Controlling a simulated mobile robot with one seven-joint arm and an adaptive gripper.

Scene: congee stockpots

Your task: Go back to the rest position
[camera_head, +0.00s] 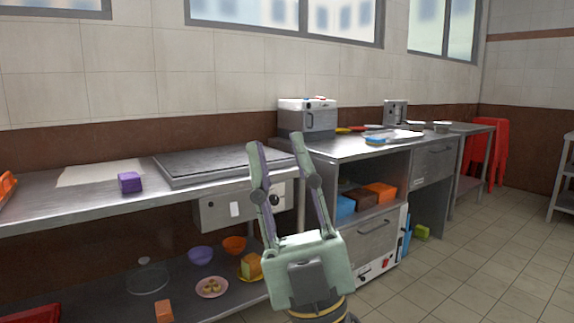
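My gripper (274,143) stands in the lower middle of the head view, pointing up and away. Its two fingers are spread apart with nothing between them, so it is open and empty. In the picture it overlaps the front of the steel counter (75,212) and the gap beside the cabinet. Its pale green body hides part of the lower shelf and cabinet front. I cannot tell its exact distance from the counter.
A purple block (130,182) and a flat griddle (215,163) are on the left counter. Bowls, a plate and a glass lid (148,278) sit on the shelf below. A steel cabinet (375,234) with colored bins stands right of the gripper.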

